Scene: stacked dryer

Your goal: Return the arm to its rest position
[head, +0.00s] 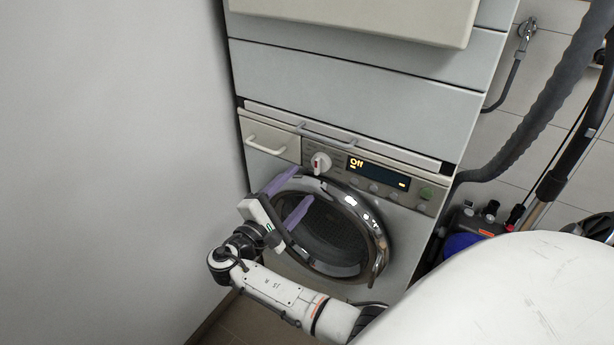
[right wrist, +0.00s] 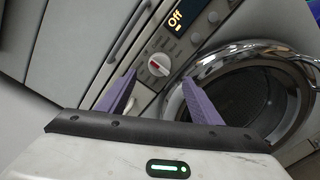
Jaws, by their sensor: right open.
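My right gripper (head: 303,184) is in front of the dryer's front panel, at the upper left of the round door. Its two purple fingers are apart, with nothing between them. In the right wrist view the open fingers (right wrist: 160,78) point towards the white dial (right wrist: 159,64) with a red mark, which sits on the control panel. The dial also shows in the head view (head: 321,162), just beyond the fingertips. I cannot tell whether a finger touches the machine. My right arm reaches in from the bottom. My left gripper is out of view.
The dryer's display (head: 378,171) reads "Off". The chrome-ringed door (head: 335,235) looks closed. A drawer (head: 270,139) with a white handle is at the panel's left. A plain wall (head: 110,150) stands close on the left. A hose (head: 540,110) and a vacuum cleaner are at the right.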

